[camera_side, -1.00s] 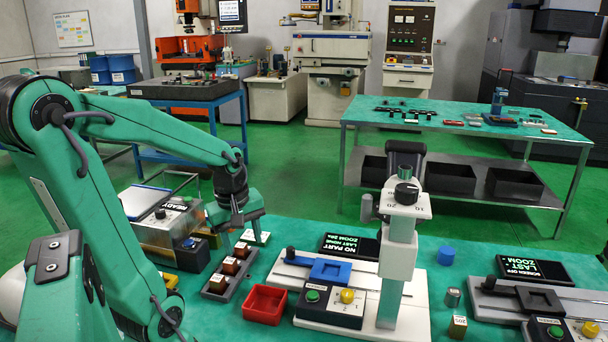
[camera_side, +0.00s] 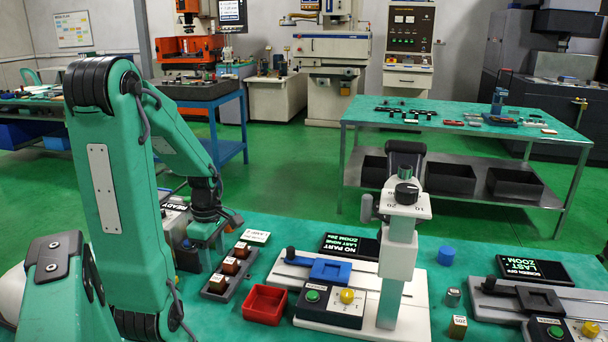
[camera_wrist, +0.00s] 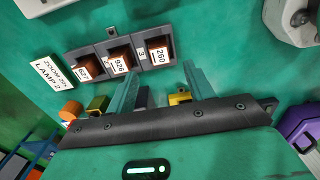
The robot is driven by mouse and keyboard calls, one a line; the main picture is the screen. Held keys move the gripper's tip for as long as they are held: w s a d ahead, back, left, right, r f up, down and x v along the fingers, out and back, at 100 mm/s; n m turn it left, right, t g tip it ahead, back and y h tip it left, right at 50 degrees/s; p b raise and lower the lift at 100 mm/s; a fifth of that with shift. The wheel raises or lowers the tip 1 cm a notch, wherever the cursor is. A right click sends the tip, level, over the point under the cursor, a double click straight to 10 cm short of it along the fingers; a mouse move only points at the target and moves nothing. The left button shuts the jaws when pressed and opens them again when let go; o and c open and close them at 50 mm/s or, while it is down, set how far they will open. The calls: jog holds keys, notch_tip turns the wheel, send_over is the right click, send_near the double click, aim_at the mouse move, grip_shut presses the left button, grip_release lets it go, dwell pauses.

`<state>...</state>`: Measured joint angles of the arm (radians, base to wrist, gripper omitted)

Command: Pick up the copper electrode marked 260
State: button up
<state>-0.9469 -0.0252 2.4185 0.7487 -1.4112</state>
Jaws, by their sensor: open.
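The copper electrode marked 260 (camera_wrist: 158,54) sits upright in the rightmost slot of a dark holder (camera_wrist: 84,50) in the wrist view. Two similar electrodes, marked 926 (camera_wrist: 120,62) and 627 (camera_wrist: 83,71), stand in the slots to its left. My gripper (camera_wrist: 162,72) is open and empty, its fingers apart just short of the 260 electrode and not touching it. In the side view my gripper (camera_side: 206,236) hangs to the left of the holder (camera_side: 214,291); its fingertips are hard to make out there. The electrode nearest the camera (camera_side: 218,281) appears to be the 260.
An empty red tray (camera_side: 265,304) lies right of the holder. A white measuring stand (camera_side: 390,270) with buttons stands further right. A lamp card (camera_wrist: 48,75) lies beyond the 627 end. Green mat is bare between holder and tray.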

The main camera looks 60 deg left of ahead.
aim_at(217, 278)
jog(key=shift+f, duration=0.55)
jog(key=shift+f, duration=2.6)
jog(key=shift+c, duration=0.2)
grip_shut()
